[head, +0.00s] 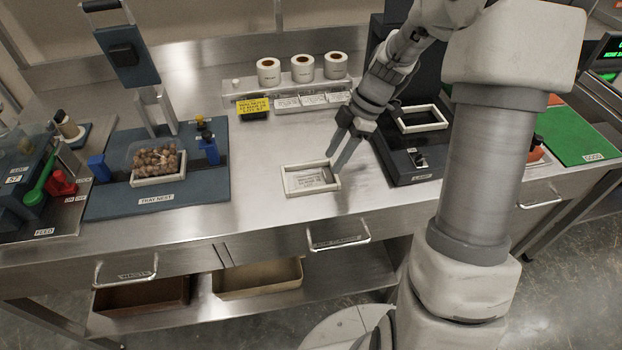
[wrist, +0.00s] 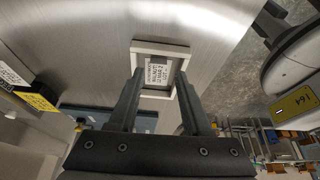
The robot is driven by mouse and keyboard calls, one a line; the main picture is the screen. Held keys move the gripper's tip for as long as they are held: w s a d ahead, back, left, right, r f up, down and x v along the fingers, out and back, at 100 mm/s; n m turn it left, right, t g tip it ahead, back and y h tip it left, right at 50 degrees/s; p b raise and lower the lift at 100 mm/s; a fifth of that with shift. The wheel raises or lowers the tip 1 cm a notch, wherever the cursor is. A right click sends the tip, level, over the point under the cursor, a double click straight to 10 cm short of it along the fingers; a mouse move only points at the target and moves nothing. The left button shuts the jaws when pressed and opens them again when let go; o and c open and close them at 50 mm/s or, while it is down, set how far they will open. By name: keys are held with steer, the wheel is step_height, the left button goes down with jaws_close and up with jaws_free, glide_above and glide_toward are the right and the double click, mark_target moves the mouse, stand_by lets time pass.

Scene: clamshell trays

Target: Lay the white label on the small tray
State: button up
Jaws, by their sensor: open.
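A white label (head: 306,181) with dark print lies inside a pale rectangular frame (head: 288,192) on the steel bench. Both also show in the wrist view, the label (wrist: 157,73) inside the frame (wrist: 160,47). My gripper (head: 336,160) is open and empty above the frame's right side; its fingers (wrist: 158,80) reach to either side of the label in the wrist view. Whether they touch anything is unclear. A small clear tray (head: 134,159) full of brown nuts stands on the blue tray nest, well to the left, with a pale rim at its front.
The blue tray nest (head: 100,205) has an upright post behind and blue blocks beside the tray. A black scale (head: 405,165) stands right. Bench between frame and nest is clear.

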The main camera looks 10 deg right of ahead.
mark_target(328, 177)
steer(key=x, duration=0.4)
steer(key=shift+w+f, duration=0.1)
steer(key=shift+w, duration=0.05)
jaws_close()
